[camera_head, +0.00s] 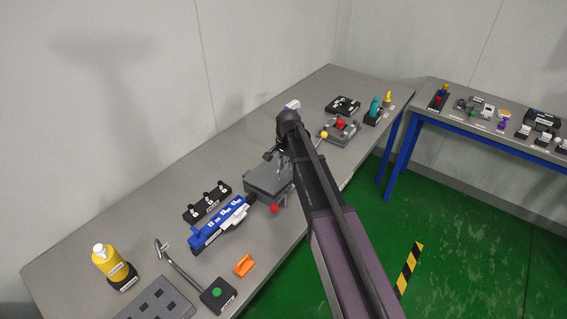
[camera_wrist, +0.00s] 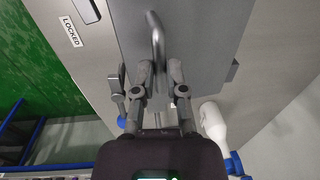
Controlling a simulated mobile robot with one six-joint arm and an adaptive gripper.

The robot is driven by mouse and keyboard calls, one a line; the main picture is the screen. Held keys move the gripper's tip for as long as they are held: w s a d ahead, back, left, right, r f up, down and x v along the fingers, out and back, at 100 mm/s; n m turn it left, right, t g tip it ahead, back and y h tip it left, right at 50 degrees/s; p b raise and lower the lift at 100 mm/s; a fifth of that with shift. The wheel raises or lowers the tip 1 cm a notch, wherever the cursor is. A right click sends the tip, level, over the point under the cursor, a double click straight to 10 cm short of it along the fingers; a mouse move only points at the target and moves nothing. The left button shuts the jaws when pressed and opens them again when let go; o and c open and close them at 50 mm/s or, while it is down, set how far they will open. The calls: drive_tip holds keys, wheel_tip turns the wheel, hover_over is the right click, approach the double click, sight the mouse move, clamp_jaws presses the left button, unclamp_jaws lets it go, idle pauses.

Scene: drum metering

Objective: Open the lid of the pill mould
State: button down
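The pill mould (camera_head: 262,181) looks to be the grey box at the middle of the long table, partly behind my arm in the head view. A red ball (camera_head: 274,208) is at its front side. In the wrist view its flat grey lid (camera_wrist: 200,35) fills the upper middle, lying flat, with a curved grey handle (camera_wrist: 156,40) standing on it. My gripper (camera_wrist: 159,72) is open, its two fingers on either side of the handle with small gaps showing. Whether a fingertip touches it I cannot tell.
A blue device (camera_head: 220,222) and a black rack (camera_head: 207,202) stand left of the box. A red-topped fixture (camera_head: 340,127) with a yellow knob stands beyond it. A white rounded object (camera_wrist: 213,125) is near my right finger. An orange part (camera_head: 244,264) lies nearer.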

drive_tip(key=shift+w+r, duration=0.1)
drive_tip(key=shift+w+a+r+g+h+p, duration=0.4)
drive_tip(key=shift+a+r+g+h+p, duration=0.15)
drive_tip(key=shift+r+p, duration=0.25)
drive_tip(key=shift+a+r+p, duration=0.1)
drive_tip(key=shift+r+p, duration=0.2)
drive_tip(key=shift+p, duration=0.1)
drive_tip(key=w+a+r+p, duration=0.2)
drive_tip(key=w+a, duration=0.9)
drive_tip(key=a, duration=0.2)
drive_tip(key=shift+a+r, duration=0.2)
drive_tip(key=shift+a, duration=0.1)
